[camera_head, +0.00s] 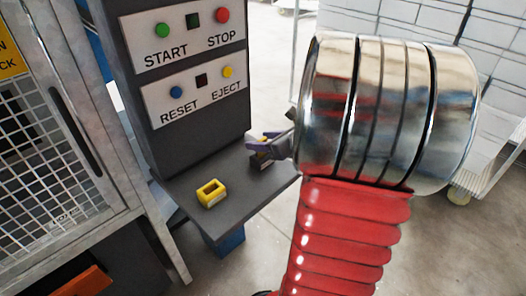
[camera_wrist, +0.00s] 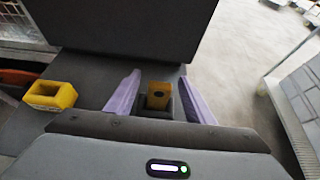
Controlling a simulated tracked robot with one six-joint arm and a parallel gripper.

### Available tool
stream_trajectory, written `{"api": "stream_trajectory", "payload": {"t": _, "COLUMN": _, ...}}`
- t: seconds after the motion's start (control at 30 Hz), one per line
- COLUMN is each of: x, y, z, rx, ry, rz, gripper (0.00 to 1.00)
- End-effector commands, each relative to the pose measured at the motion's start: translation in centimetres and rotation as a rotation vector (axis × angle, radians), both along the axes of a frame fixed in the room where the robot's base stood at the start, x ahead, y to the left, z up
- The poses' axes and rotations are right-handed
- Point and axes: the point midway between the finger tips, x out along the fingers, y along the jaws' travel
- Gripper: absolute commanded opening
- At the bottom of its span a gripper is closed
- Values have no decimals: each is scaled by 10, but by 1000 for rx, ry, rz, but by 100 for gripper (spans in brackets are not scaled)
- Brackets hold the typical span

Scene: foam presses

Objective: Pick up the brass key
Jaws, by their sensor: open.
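The brass key (camera_wrist: 158,96) shows in the wrist view as a small golden block with a dark round hole. It stands in a dark holder (camera_wrist: 155,86) on the grey shelf. My gripper (camera_wrist: 159,78) is open, with one purple finger on each side of the key and visible gaps between. In the head view my gripper (camera_head: 257,146) is over the right part of the shelf, above the dark holder (camera_head: 260,161). The key itself cannot be made out there.
A yellow hollow block (camera_head: 211,193) sits on the grey shelf (camera_head: 232,206), left of my gripper. The panel (camera_head: 190,60) with START, STOP, RESET and EJECT buttons rises behind the shelf. A mesh cage door (camera_head: 62,150) stands at left. Open floor lies to the right.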

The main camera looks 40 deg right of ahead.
Motion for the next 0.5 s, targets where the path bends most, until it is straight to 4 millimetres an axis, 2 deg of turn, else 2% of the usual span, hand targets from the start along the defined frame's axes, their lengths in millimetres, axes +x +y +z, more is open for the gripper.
{"api": "stream_trajectory", "payload": {"t": 0.5, "x": 0, "y": 0, "z": 0, "rx": 0, "ry": 0, "rz": -1, "gripper": 48}}
